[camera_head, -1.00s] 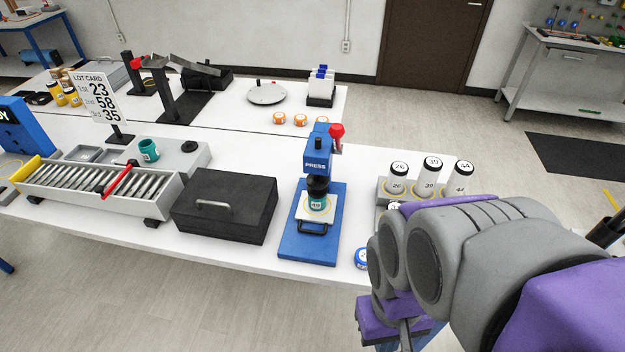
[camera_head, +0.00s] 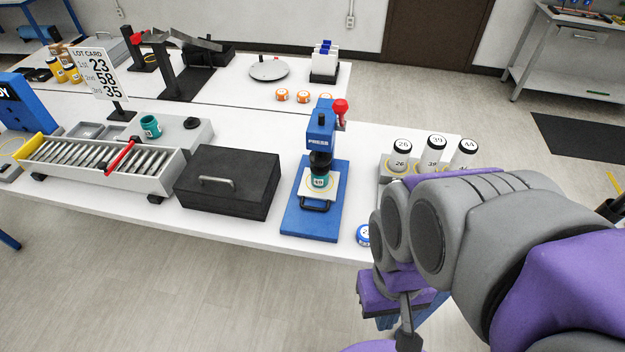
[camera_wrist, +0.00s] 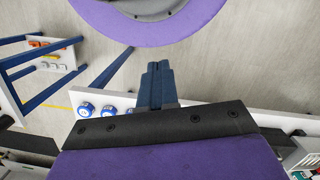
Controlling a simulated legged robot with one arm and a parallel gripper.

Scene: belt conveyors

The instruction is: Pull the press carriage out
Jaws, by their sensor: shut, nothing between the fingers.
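The blue press (camera_head: 321,150) stands on the white table, with a red knob at its upper right. Its carriage (camera_head: 323,188) is a white plate with a dark handle (camera_head: 315,206) at the front. A teal jar (camera_head: 320,178) stands on the carriage under the press head. My gripper (camera_head: 404,325) hangs off the front edge of the table, to the right of and nearer than the press, touching nothing that I can see. In the wrist view my gripper's fingers (camera_wrist: 157,82) are together and empty. The press is not recognisable in the wrist view.
A black case (camera_head: 228,184) stands left of the press. A roller conveyor (camera_head: 100,165) lies farther left. White bottles (camera_head: 432,152) stand in a grey holder to the right. A blue-lidded jar (camera_head: 363,235) sits near the front edge.

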